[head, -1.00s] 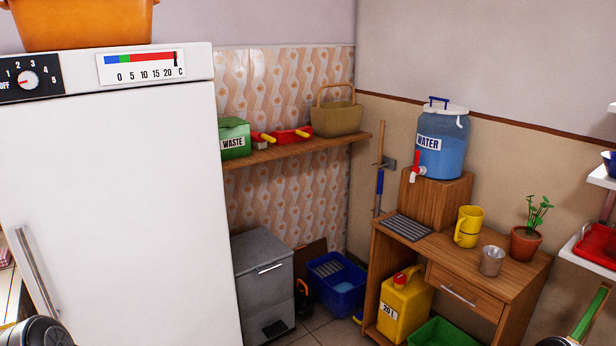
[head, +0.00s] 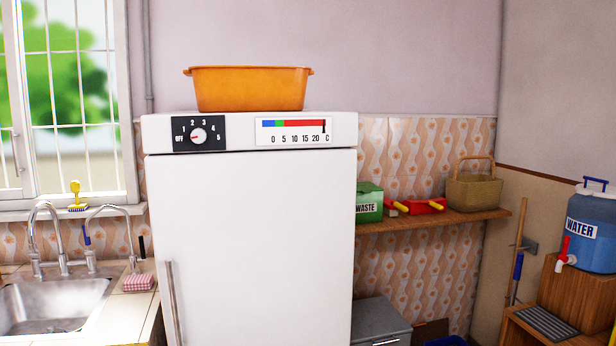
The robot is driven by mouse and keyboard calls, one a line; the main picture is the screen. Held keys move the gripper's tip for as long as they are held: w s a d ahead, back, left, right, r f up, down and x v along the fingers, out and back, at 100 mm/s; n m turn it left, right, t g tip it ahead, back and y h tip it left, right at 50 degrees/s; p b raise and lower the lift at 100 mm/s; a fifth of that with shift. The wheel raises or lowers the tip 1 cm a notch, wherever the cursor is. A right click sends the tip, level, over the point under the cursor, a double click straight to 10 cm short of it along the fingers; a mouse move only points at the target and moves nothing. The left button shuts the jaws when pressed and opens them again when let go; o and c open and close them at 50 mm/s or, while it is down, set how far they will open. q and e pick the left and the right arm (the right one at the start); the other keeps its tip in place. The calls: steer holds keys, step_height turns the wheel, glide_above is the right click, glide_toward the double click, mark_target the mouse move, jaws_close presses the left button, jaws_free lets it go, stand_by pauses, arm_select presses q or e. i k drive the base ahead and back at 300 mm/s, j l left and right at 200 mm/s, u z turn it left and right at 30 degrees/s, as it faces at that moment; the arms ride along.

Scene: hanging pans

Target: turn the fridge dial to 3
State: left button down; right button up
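The fridge dial (head: 198,136) is a white round knob on a black panel at the top left of the white fridge (head: 255,235). The panel reads OFF and 1 to 5 around the knob. The knob's small red mark points left, towards OFF. A temperature strip (head: 293,131) sits to the right of the dial, with its black marker at the right end, past 20. Neither of my grippers is in the head view.
An orange tub (head: 248,88) stands on the fridge. A sink (head: 55,303) with taps is to the left. A wooden shelf (head: 430,222) holds a green waste box (head: 369,202) and a basket (head: 474,189). The fridge front is unobstructed.

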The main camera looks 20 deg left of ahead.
mark_target(198, 136)
steer(key=u, duration=1.4)
